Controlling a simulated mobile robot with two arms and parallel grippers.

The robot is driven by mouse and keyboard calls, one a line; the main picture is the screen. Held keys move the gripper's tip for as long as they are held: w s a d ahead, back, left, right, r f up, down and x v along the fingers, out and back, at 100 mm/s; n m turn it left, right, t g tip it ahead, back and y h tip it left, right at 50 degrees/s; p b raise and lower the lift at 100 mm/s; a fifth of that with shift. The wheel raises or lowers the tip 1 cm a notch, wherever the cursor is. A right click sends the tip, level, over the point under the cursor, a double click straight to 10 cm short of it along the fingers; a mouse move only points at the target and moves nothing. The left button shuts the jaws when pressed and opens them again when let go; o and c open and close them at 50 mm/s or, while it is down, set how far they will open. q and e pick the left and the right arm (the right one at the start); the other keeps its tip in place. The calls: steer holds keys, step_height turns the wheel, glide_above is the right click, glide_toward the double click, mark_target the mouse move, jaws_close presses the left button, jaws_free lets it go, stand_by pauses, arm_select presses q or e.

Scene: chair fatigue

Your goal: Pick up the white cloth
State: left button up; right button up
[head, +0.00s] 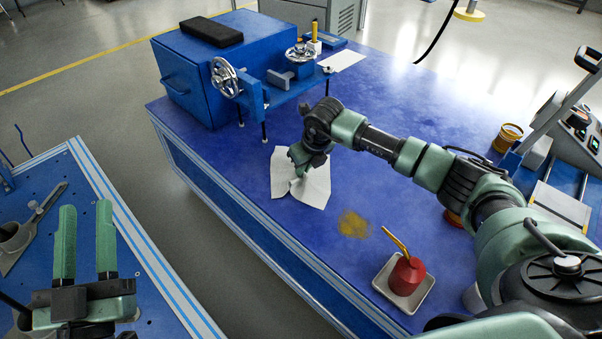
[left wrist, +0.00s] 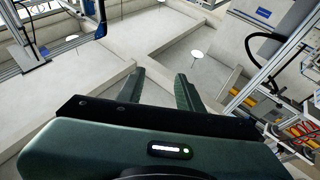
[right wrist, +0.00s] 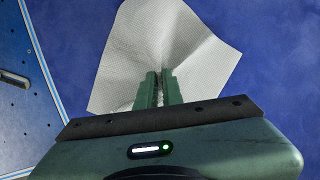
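The white cloth (head: 312,188) is on the blue table, under my right gripper (head: 299,168) in the head view. In the right wrist view the cloth (right wrist: 165,45) is creased, with folds running in to the fingertips. My right gripper (right wrist: 160,78) has its fingers close together with a pinch of cloth between them. The cloth's outer parts spread out around the grip; I cannot tell whether any edge is off the table. My left gripper (head: 84,208) is open and empty, far from the cloth at the left. Its spread fingers (left wrist: 160,80) also show in the left wrist view.
A blue machine with handwheels (head: 222,78) stands behind the cloth. Another white sheet (head: 343,60) lies at the back. The table around the cloth is mostly clear.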

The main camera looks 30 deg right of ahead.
steer(key=shift+s, duration=0.1)
jaws_close()
